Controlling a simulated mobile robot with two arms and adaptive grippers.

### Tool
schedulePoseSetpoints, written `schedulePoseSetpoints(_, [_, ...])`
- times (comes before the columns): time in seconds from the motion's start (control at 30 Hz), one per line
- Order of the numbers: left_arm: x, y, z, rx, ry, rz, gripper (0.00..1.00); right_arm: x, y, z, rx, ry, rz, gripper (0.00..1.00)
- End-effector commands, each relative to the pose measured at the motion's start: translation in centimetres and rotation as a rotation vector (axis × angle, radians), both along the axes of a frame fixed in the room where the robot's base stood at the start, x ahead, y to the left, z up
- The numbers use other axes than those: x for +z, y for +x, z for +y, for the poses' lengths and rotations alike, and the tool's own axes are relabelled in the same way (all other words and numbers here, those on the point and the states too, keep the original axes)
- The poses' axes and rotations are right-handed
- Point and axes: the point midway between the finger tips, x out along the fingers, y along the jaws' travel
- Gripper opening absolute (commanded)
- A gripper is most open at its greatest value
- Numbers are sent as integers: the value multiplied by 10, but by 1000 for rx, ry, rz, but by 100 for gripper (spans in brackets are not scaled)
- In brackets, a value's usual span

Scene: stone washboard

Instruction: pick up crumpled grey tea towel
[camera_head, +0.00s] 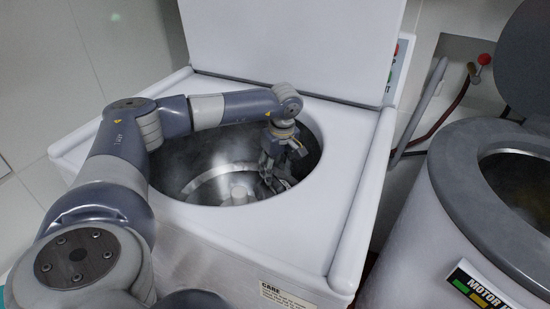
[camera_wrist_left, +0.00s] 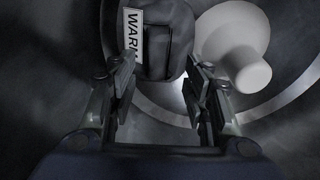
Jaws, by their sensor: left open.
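A dark grey lump (camera_wrist_left: 172,38), which looks like the crumpled tea towel, lies in the drum at the top middle of the left wrist view. It carries a white strip with black letters. My left gripper (camera_wrist_left: 162,75) is open, its fingers apart with the lump just beyond and between their tips; I see no grip on it. In the head view my left gripper (camera_head: 271,170) reaches down inside the drum at its right side. There, a small grey shape (camera_head: 268,187) shows below the fingers, partly hidden by them. My right gripper is not in view.
The white top-loading washer (camera_head: 345,140) has its lid (camera_head: 290,40) raised behind the opening. The metal drum (camera_head: 185,165) has a pale central post (camera_wrist_left: 248,70), close right of my fingers. A second round machine (camera_head: 460,175) stands at the right, by a red-knobbed lever (camera_head: 484,59).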

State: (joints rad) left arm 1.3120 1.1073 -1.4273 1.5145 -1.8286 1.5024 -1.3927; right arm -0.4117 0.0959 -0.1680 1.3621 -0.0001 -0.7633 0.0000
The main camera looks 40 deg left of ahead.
Motion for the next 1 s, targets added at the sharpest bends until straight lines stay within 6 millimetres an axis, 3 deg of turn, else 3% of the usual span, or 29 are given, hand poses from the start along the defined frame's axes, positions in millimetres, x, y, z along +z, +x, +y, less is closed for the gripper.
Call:
schedulePoseSetpoints(0.4, [-50,4,6,0,0,1,45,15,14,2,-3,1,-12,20])
schedulePoseSetpoints(0.67, [-53,5,7,0,0,0,45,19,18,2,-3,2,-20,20])
schedulePoseSetpoints(0.87, [-52,5,7,0,0,-1,4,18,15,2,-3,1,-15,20])
schedulePoseSetpoints(0.9, [-52,5,7,0,0,0,0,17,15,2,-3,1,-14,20])
schedulePoseSetpoints(1.0, [-52,5,7,0,0,-2,0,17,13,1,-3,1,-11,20])
